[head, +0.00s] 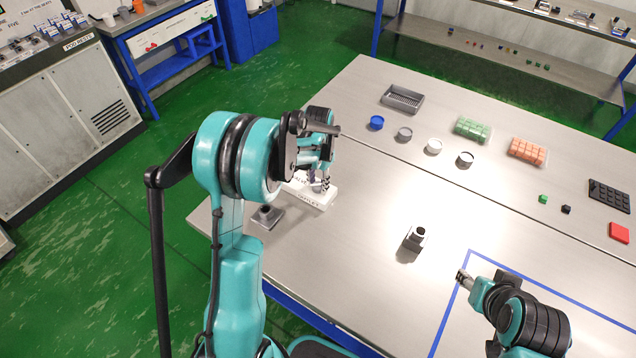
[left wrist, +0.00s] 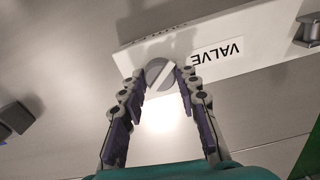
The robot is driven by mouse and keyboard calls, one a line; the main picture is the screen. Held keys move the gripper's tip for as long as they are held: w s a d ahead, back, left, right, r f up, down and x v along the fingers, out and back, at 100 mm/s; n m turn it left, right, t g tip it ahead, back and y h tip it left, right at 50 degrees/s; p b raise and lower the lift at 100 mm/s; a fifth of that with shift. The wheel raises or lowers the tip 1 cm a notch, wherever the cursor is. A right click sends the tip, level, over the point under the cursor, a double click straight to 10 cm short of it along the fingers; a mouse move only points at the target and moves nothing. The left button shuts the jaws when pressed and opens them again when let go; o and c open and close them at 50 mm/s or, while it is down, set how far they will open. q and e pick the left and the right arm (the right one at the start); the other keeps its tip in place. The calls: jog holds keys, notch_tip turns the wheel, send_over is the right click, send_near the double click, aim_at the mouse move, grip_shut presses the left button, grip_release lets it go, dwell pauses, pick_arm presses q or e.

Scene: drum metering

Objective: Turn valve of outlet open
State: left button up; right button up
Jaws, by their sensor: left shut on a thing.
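The white valve block (head: 322,200) stands on the near left part of the metal table, partly hidden by my left arm in the head view. In the left wrist view the white block (left wrist: 265,35) carries the label VALVE beside a round grey knob (left wrist: 158,73). A pale bar runs slantwise across the knob. My left gripper (left wrist: 162,76) has its fingertips on either side of the knob and is shut on it; in the head view the left gripper (head: 320,183) is over the block. My right gripper (head: 463,277) is away at the lower right, its fingers too small to read.
A grey square-based piece (head: 267,216) stands left of the block and another (head: 415,238) stands to the right. A grey tray (head: 402,98), several small round cups, green cubes (head: 473,129) and orange cubes (head: 527,151) lie farther back. Blue tape (head: 545,283) marks the front right.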

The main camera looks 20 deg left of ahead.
aim_at(318, 185)
pick_arm(q)
jog(key=n, duration=0.5)
jog(key=shift+n+b, duration=0.3)
jog(key=shift+n, duration=2.2)
jog(key=o, duration=1.2)
jog(key=shift+c, duration=0.2)
jog(key=shift+r, duration=0.1)
notch_tip(318, 185, up, 12)
